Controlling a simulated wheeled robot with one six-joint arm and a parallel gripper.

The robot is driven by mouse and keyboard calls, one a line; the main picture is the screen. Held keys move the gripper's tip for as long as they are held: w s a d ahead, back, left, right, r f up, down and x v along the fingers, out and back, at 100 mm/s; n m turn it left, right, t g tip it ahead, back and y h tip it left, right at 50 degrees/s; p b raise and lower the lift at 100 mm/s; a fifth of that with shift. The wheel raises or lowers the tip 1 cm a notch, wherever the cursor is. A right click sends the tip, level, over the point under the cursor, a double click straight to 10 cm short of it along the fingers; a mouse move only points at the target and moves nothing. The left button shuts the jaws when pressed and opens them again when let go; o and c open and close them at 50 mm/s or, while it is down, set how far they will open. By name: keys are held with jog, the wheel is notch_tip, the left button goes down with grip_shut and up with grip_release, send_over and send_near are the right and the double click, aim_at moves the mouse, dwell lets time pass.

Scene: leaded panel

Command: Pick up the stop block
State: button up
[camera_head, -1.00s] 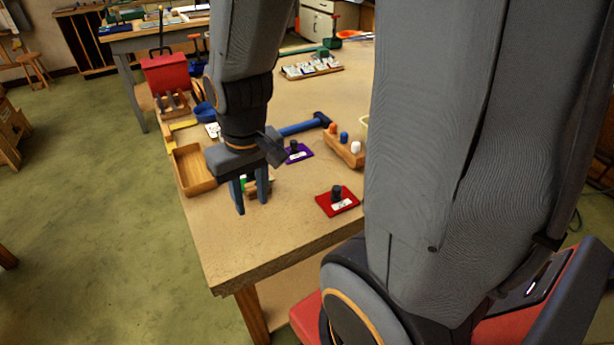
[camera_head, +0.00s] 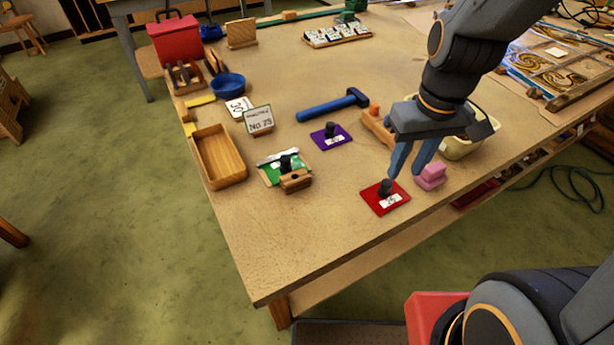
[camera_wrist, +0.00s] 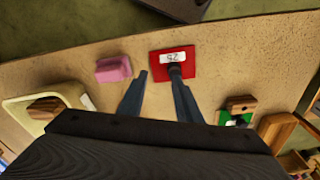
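No label marks the stop block. A small brown wooden block (camera_head: 296,181) stands at the front edge of the green plate (camera_head: 272,176); in the wrist view it (camera_wrist: 240,103) is right of the fingers. A pink stepped block (camera_head: 431,176) is on the table right of the red plate (camera_head: 372,196); it also shows in the wrist view (camera_wrist: 113,69). I cannot tell for certain which is the stop block. My gripper (camera_head: 405,174) is open and empty, its fingers pointing down between the red plate's black knob (camera_head: 385,187) and the pink block.
A cream bin (camera_head: 458,149) and a wooden peg rack (camera_head: 376,128) stand behind my gripper. A blue hammer (camera_head: 333,105), purple plate (camera_head: 322,141), number cards and a wooden tray (camera_head: 218,158) lie leftward. The table's front left is bare.

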aim_at(298, 175)
jog(key=w+a+n, duration=0.1)
jog(key=a+n, duration=0.2)
jog(key=w+a+n+g+y+b, duration=0.1)
jog(key=a+n, duration=0.2)
jog(key=n, duration=0.1)
jog(key=w+a+n+b, duration=0.1)
jog(key=a+n, duration=0.2)
jog(key=n, duration=0.1)
jog(key=shift+a+r+g+y, duration=0.2)
jog(key=shift+g+y, duration=0.1)
jog(key=shift+y, duration=0.1)
jog(key=a+n+g+y+b, duration=0.1)
jog(key=a+n, duration=0.4)
jog(key=a+n+b, duration=0.1)
jog(key=a+n, duration=0.4)
jog(key=shift+a+f+n+g+y, duration=0.1)
jog(key=shift+a+n+g+y, duration=0.2)
jog(key=shift+a+g+y, duration=0.1)
jog(key=shift+d+p+x, duration=0.2)
jog(key=shift+p+x, duration=0.75)
jog(key=shift+x, duration=1.75)
jog(key=c, duration=0.7)
